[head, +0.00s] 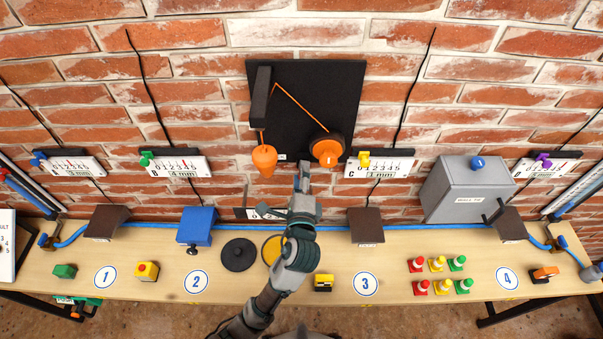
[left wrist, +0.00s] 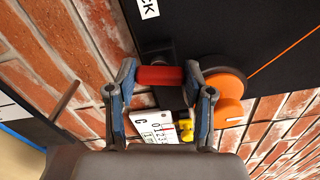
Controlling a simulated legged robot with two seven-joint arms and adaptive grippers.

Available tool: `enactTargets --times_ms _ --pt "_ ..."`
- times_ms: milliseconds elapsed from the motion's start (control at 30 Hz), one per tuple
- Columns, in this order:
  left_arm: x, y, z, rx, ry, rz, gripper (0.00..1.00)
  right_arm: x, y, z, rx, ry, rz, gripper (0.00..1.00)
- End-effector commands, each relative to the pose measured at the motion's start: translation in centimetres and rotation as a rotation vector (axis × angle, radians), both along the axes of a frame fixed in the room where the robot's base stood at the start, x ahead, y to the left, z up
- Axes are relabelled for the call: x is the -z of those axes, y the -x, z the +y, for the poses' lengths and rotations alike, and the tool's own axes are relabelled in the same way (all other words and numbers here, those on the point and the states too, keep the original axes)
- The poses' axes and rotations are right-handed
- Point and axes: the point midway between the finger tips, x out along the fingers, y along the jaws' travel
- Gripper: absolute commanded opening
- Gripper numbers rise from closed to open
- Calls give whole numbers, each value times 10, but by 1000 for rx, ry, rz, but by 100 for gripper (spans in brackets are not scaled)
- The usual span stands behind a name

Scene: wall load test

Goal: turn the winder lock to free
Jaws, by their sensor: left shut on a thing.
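The black winder board (head: 345,85) hangs on the brick wall. At its lower right is the orange winder drum (head: 326,150), which also shows in the left wrist view (left wrist: 228,98). In the left wrist view the red lock handle (left wrist: 160,76) lies crosswise between the fingers of my left gripper (left wrist: 159,70), which is shut on it. In the head view my left gripper (head: 304,178) reaches up to the board's lower edge, left of the drum, and the handle cannot be made out there. My right gripper is in neither view.
An orange weight (head: 264,160) hangs at the board's lower left, joined by an orange cord. Gauge C (head: 393,167) with a yellow pointer is close to the right.

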Motion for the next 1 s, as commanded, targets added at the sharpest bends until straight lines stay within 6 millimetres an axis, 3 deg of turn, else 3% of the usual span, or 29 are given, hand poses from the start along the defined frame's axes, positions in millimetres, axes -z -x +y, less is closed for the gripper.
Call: enactTargets --times_ms 400,1000 --pt "6 0 -1 -1 227 12 17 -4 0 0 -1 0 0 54" --pt "6 0 0 -1 276 12 17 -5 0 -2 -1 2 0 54"
